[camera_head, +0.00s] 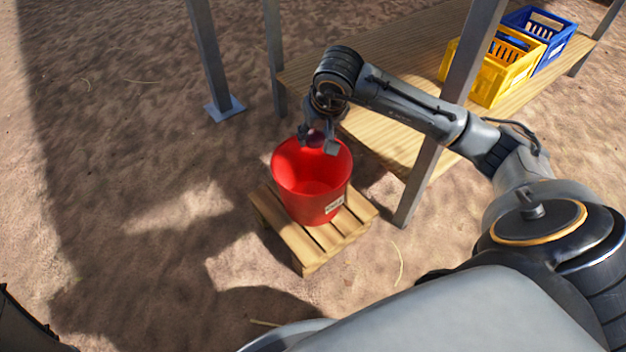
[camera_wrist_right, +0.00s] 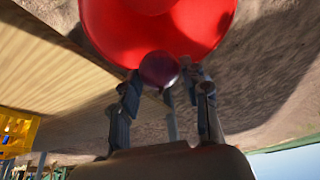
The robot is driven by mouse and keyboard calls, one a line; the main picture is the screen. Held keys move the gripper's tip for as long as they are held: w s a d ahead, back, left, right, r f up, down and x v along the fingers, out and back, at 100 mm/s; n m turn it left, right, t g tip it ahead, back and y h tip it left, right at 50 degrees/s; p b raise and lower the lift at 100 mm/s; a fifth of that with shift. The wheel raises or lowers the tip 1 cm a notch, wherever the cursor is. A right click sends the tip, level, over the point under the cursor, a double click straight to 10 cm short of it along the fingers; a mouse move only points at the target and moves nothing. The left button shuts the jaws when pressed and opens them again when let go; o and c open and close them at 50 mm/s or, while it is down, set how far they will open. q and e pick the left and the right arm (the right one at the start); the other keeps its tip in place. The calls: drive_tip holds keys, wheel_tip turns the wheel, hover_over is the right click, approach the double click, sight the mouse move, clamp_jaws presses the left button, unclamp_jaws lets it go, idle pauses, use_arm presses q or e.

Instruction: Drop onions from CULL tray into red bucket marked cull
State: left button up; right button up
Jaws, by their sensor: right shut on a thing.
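The red bucket (camera_head: 300,190) stands upright on a small wooden stand, with a pale label low on its side. Its inside looks empty where I can see it. My right gripper (camera_head: 318,140) is over the far rim of the bucket, shut on a dark purple onion (camera_head: 315,138). In the right wrist view the onion (camera_wrist_right: 159,69) sits between the fingertips, with the red bucket (camera_wrist_right: 155,25) beyond it. My left gripper is not in view. No CULL tray can be made out.
The slatted wooden stand (camera_head: 308,252) sits on sandy ground. A long wooden table (camera_head: 385,140) with grey metal posts (camera_head: 450,105) runs behind my right arm. A yellow crate (camera_head: 497,80) and a blue crate (camera_head: 555,55) stand on it. The ground left of the bucket is clear.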

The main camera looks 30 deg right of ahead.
drive_tip(key=o, duration=1.2)
drive_tip(key=v, duration=1.2)
drive_tip(key=shift+w, duration=0.1)
